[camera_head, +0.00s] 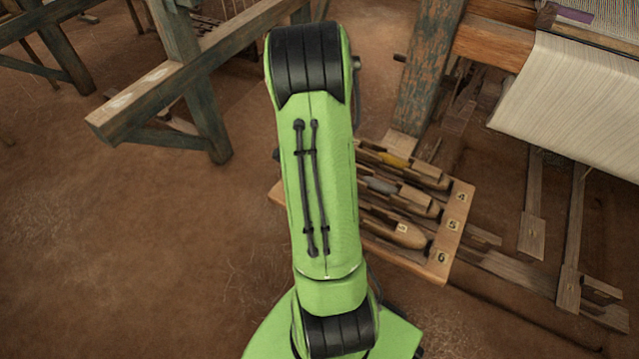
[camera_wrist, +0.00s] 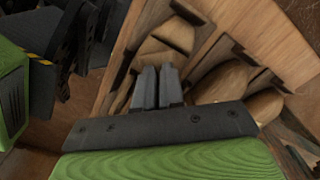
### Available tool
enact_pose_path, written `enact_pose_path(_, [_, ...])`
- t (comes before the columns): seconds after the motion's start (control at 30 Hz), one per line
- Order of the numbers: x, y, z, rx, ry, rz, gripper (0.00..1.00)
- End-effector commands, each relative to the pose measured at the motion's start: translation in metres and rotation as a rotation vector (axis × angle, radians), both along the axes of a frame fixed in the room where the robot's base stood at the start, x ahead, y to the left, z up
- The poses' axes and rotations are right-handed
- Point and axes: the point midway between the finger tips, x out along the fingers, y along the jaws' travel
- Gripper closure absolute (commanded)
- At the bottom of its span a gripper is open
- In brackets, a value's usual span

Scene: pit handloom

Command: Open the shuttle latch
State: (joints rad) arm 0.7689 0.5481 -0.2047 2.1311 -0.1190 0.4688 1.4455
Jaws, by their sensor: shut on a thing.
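A wooden tray (camera_head: 448,241) with slots numbered 4, 5 and 6 holds several wooden shuttles, partly behind my arm in the head view. One shuttle (camera_head: 408,237) lies near the number 6. Another shuttle (camera_head: 424,207) holds a pale grey bobbin (camera_head: 381,186), and a yellow bobbin (camera_head: 395,161) lies behind it. In the wrist view, the two fingers of my gripper (camera_wrist: 157,76) are close together, down among the wooden shuttles, in front of one shuttle (camera_wrist: 155,55). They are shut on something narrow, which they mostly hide. I cannot make out the latch itself. The head view hides my gripper behind my arm.
Wooden loom posts and beams (camera_head: 430,70) stand behind the tray, with white cloth (camera_head: 570,105) at the upper right. Long wooden treadles (camera_head: 535,215) lie to the right. A wooden frame (camera_head: 190,70) stands at the upper left. The earthen floor (camera_head: 130,240) at left is clear.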

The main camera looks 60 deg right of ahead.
Motion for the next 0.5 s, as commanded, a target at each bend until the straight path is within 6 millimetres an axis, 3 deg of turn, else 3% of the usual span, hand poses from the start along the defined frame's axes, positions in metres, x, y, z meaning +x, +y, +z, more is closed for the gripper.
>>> enact_pose_path(0.5, [0.0016,-0.0010,-0.0001,0.000,0.001,0.485,1.00])
